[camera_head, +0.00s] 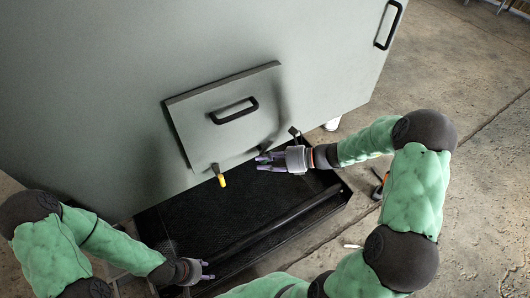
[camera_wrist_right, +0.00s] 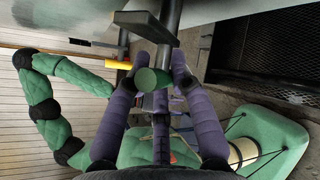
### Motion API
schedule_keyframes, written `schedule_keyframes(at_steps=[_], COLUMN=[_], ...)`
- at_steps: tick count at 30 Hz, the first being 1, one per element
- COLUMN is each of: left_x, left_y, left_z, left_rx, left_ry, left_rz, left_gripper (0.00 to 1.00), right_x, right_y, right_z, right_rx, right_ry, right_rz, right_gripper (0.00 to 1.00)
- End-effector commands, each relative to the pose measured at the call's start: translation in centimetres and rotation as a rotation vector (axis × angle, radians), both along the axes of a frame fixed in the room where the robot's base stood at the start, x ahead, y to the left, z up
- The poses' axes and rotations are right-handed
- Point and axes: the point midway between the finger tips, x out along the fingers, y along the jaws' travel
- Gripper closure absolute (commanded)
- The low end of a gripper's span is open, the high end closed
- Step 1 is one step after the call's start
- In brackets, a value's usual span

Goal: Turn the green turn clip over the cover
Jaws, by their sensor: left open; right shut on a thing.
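The grey cover (camera_head: 190,115), with a black handle, sits on the front of a large grey enclosure. My right gripper (camera_head: 259,163) is beside the cover's lower right corner; in the right wrist view its purple fingers (camera_wrist_right: 154,72) are shut on the green turn clip (camera_wrist_right: 152,81). The clip is hidden in the head view, and I cannot tell whether it overlaps the cover. A yellow clip (camera_head: 221,179) is at the cover's lower edge and also shows in the right wrist view (camera_wrist_right: 117,65). My left gripper (camera_head: 208,270) is open and empty, low and apart from the cover.
The enclosure (camera_head: 90,90) has another black handle (camera_head: 388,25) at the upper right. A black tray (camera_head: 170,222) lies below the cover. A dark bar (camera_wrist_right: 146,26) stands close beyond my right fingertips. An orange-handled tool (camera_head: 380,186) lies on the concrete floor at right.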

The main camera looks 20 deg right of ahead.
Motion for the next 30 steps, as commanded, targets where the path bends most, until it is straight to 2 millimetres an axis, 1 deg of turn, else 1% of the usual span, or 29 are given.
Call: schedule_keyframes(at_steps=[1, 3, 10, 21, 30], left_x=[0.0, 0.0, 0.0, 0.0, 0.0], left_y=[0.0, 0.0, 0.0, 0.0, 0.0], left_z=[1.1, 1.7, 3.1, 3.4, 3.3], left_rx=[0.0, 0.0, 0.0, 0.0, 0.0], left_ry=[0.0, 0.0, 0.0, 0.0, 0.0], left_rz=[0.0, 0.0, 0.0, 0.0, 0.0], left_gripper=[0.54, 0.54, 0.54, 0.54, 0.54], right_x=[-0.1, -0.1, -0.1, -0.1, -0.1], right_y=[0.1, 0.1, 0.0, -0.3, -0.4], right_z=[0.4, 0.3, -0.1, -0.5, -0.7], right_rx=[-0.046, -0.112, -0.324, -0.589, -0.689], right_ry=[-0.003, -0.013, -0.044, -0.081, -0.092], right_rz=[0.003, 0.003, 0.003, 0.003, 0.003], right_gripper=[1.0, 1.0, 1.0, 1.0, 1.0])
